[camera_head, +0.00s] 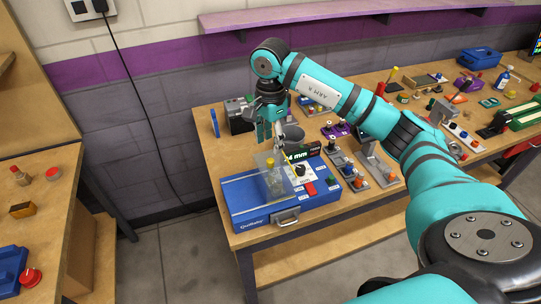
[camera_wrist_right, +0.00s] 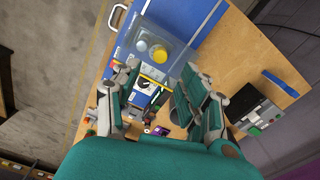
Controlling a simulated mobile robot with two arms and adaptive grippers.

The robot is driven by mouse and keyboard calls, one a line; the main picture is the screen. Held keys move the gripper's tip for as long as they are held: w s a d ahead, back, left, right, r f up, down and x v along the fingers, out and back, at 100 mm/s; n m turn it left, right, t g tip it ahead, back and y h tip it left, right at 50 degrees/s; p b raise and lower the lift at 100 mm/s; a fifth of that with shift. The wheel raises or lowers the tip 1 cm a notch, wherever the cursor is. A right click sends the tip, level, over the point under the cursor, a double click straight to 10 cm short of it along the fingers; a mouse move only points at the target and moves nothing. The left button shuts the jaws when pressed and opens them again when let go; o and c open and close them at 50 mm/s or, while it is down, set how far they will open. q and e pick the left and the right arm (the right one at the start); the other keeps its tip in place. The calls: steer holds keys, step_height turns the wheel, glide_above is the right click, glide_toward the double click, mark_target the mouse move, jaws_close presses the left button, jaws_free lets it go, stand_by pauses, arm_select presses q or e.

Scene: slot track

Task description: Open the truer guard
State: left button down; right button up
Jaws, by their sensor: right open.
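The truer (camera_head: 240,200) is a blue, box-like machine at the near left corner of the wooden workbench, with a metal handle on its front. Its clear guard (camera_head: 273,183) sits over its middle, with a yellow round part and a yellow edge strip; whether it is fully down is hard to tell. In the right wrist view the clear guard (camera_wrist_right: 150,35) lies ahead of the fingers. My right gripper (camera_head: 277,138) is open and empty, above and just behind the guard, apart from it. It also shows in the right wrist view (camera_wrist_right: 158,88). My left gripper is out of view.
A red part (camera_head: 310,188) and a black knob sit on the truer's right side. Grey fixtures with coloured knobs (camera_head: 345,165) stand to its right. A dark box (camera_head: 239,115) and a blue upright piece (camera_head: 214,123) stand behind. Another bench (camera_head: 50,180) is at left.

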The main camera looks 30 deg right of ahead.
mark_target(270, 160)
step_height(270, 160, down, 7)
steer(key=shift+f+p, duration=0.1)
steer(key=shift+p, duration=0.65)
jaws_close()
